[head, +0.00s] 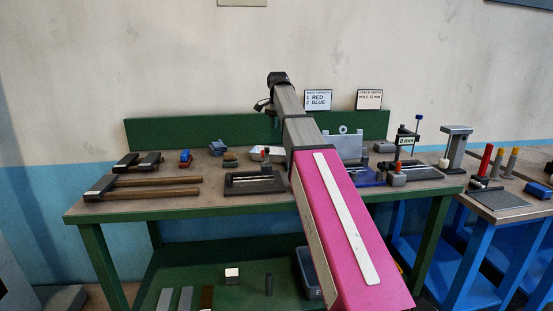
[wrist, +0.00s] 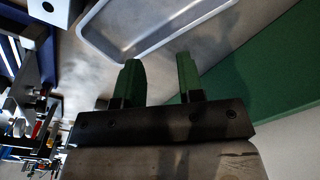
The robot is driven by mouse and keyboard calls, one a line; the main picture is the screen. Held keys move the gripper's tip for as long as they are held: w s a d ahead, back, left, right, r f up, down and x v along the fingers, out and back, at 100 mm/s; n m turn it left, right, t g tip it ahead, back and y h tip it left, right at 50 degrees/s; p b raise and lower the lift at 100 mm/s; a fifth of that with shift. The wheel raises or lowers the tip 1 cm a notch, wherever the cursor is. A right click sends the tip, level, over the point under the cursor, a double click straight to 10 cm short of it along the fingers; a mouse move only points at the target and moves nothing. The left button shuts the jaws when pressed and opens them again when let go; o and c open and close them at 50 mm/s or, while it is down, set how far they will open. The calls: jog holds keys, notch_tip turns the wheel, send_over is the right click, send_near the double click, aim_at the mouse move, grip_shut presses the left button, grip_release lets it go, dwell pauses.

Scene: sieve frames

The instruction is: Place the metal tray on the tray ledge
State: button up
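The metal tray (wrist: 150,47), shallow and light grey with a raised rim, shows at the top of the wrist view and is cut off by the frame edge. It appears to lie on the grey worktop. My gripper (wrist: 158,62) has its two green fingers apart, with nothing visible between them. The fingertips point toward the tray's near edge; I cannot tell whether they touch it. I cannot identify the tray ledge for certain in either view.
A green backboard (head: 190,133) runs behind the bench and also lies to the right in the wrist view (wrist: 265,75). Mallets (head: 145,187), a dark fixture (head: 253,184) and several small parts crowd the bench. A grey upright plate (head: 345,147) stands right of my arm.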

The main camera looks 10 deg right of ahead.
jog(key=w+f+m, duration=0.1)
jog(key=f+m, duration=0.1)
jog(key=m, duration=0.2)
jog(key=w+d+f+m, duration=0.1)
jog(key=f+m, duration=0.1)
jog(key=m, duration=0.2)
jog(key=w+f+m, duration=0.1)
jog(key=f+m, duration=0.1)
jog(key=m, duration=0.3)
jog(key=shift+w+d, duration=0.2)
jog(key=shift+w, duration=0.1)
jog(key=shift+s+f, duration=0.2)
jog(key=shift+f, duration=1.15)
jog(key=shift+s+f, duration=0.2)
jog(key=shift+f, duration=1.15)
grip_shut()
